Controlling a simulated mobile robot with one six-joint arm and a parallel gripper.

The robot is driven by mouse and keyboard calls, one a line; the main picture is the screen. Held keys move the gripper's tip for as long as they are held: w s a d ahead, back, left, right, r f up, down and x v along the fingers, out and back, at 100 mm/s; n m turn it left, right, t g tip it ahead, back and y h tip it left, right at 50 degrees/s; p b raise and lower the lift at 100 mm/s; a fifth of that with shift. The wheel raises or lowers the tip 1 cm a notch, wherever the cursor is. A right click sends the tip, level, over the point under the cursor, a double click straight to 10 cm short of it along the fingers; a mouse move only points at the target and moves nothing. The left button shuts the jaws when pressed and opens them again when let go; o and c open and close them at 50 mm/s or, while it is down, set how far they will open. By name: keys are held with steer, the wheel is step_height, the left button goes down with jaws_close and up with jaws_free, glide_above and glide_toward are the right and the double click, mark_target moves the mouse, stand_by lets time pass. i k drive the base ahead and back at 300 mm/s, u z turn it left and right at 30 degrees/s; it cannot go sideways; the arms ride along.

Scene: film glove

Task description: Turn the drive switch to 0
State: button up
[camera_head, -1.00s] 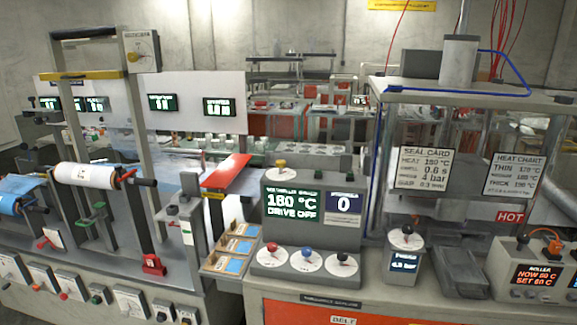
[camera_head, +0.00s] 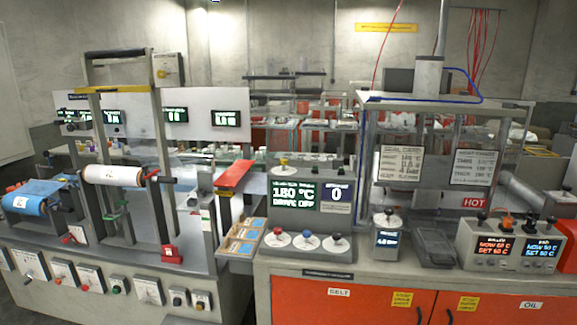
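No switch with a readable drive label shows in the head view, so I cannot tell which control is the drive switch. A grey control box (camera_head: 310,218) stands on the bench in the middle. Its green display (camera_head: 296,196) appears to read 180 °C and DRIVE OFF. A smaller display (camera_head: 337,194) beside it reads 0. Below them are three round white dials, with a red knob (camera_head: 277,232), a blue knob (camera_head: 307,236) and a black knob (camera_head: 336,237). The markings are too small to read. My gripper is not in view.
The left machine has a row of front switches (camera_head: 63,271) and a white roll (camera_head: 112,175). A pressure dial (camera_head: 388,219) stands right of the control box. A frame with a red HOT sign (camera_head: 475,202) and a roller controller (camera_head: 510,245) are farther right. Orange doors (camera_head: 375,305) are below.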

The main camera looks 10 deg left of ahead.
mark_target(284, 161)
steer(key=z, duration=0.25)
steer(key=k, duration=0.45)
steer(key=u, duration=1.55)
steer(key=i, duration=1)
